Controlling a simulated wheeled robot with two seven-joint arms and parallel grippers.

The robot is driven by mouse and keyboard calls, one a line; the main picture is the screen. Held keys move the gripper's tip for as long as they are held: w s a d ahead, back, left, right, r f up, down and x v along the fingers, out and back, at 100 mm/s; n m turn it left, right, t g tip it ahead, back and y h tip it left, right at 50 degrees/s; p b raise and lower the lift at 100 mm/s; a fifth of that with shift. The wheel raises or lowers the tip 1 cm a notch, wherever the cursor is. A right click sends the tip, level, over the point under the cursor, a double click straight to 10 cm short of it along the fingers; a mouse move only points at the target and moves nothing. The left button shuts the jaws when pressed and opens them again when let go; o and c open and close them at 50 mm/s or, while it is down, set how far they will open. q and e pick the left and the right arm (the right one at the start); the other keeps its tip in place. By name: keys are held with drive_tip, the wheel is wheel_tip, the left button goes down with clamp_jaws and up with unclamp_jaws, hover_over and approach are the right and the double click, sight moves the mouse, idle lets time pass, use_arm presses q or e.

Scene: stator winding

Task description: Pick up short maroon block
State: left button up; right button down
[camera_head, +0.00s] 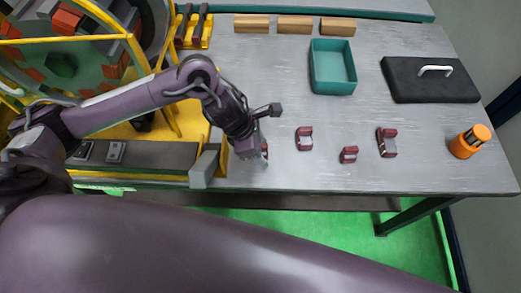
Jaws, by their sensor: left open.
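Several small maroon blocks with pale middles lie on the grey table (330,110). One maroon block (265,150) lies at the left, partly hidden by my left gripper (266,134). A second maroon block (304,138) lies just right of it. A small, short maroon block (348,155) lies nearer the front edge, and a taller one (387,142) lies further right. My left gripper is open, low over the table at the leftmost block, with one finger close beside it. I cannot tell whether they touch. My right gripper is not in view.
A teal tray (332,88) stands at the back, with wooden blocks (295,25) behind it. A black case (430,80) and an orange cylinder (468,142) are at the right. A yellow-framed machine (80,60) fills the left. The table between blocks and tray is clear.

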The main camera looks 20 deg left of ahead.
use_arm(q)
drive_tip(key=shift+c, duration=0.2)
clamp_jaws()
drive_tip(key=shift+r, duration=0.1)
